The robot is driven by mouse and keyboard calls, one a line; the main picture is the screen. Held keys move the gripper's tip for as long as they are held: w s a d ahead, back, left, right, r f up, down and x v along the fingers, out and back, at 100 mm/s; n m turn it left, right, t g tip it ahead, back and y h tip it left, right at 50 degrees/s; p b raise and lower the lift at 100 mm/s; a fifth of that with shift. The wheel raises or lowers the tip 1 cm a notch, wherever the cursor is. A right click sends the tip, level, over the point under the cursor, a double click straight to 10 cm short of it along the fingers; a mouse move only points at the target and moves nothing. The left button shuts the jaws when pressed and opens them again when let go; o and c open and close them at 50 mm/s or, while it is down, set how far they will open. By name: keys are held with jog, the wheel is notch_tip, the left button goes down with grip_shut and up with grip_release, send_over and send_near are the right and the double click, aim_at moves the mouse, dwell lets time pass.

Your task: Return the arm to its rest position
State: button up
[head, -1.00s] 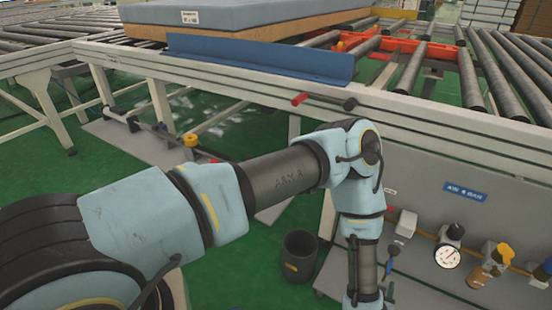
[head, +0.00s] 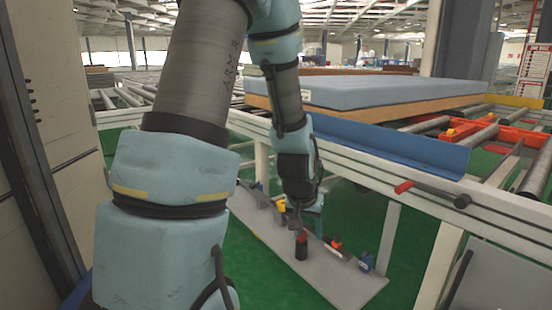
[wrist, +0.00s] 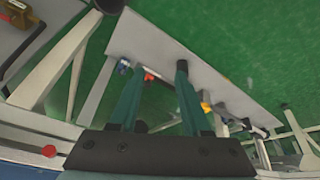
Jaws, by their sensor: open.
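My arm (head: 190,110) rises on the left of the head view, bends near the top edge, and its forearm hangs down. My gripper (wrist: 160,68) points down, with two green fingers spread apart and nothing between them in the wrist view. In the head view, the dark hand hangs in front of the conveyor frame, above a grey low shelf (head: 345,285). The fingertips are hard to make out there. A blue-grey mattress (head: 390,90) on a brown base lies on the conveyor, apart from my gripper.
The pale conveyor rail (head: 350,165) runs beside the forearm, with a blue guard plate (head: 390,145) and a red-ended lever (head: 430,194). Small parts sit on the low shelf. A beige cabinet (head: 50,100) stands close at left. Green floor shows under the conveyor.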

jog(key=s+a+r+n+g+y, duration=0.1)
jog(key=s+a+r+n, duration=0.2)
jog(key=a, duration=0.5)
jog(key=s+a+r+g+y, duration=0.1)
jog(key=s+a+r, duration=0.3)
jog(key=a, duration=0.3)
notch_tip(320, 180, up, 20)
jog(key=p, duration=2)
jog(key=shift+s+a, duration=0.3)
jog(key=shift+f, duration=0.1)
